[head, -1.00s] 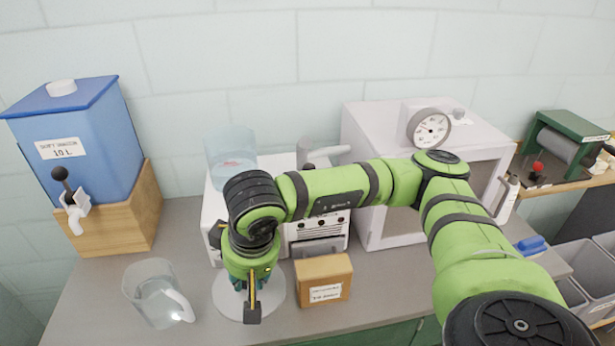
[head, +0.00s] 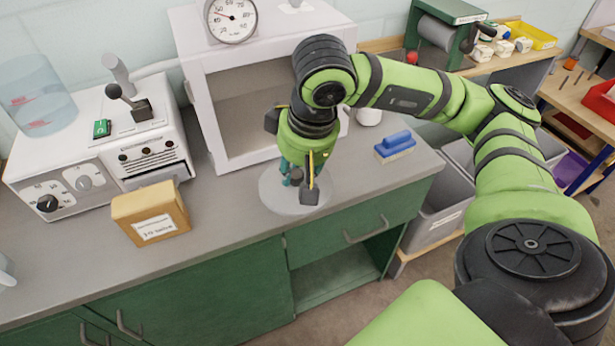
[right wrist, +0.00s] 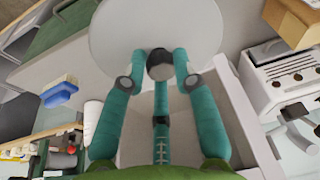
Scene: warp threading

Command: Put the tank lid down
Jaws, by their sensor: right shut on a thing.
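The tank lid (head: 278,197) is a flat pale grey disc. It is over the grey counter, in front of the white open-fronted cabinet. My right gripper (head: 299,187) points down and is shut on the lid's dark knob. In the right wrist view, the teal fingers (right wrist: 160,72) close around the knob (right wrist: 160,62), with the lid (right wrist: 190,25) beyond. I cannot tell whether the lid touches the counter or hangs just above it. The clear round tank (head: 35,95) stands on the white machine at the left, its top open. My left gripper is out of view.
The white cabinet (head: 205,85) with a dial gauge (head: 231,18) stands behind the lid. A cardboard box (head: 151,212) is to the left, a blue brush (head: 395,144) and a white cup (head: 369,115) to the right. The counter between box and lid is clear.

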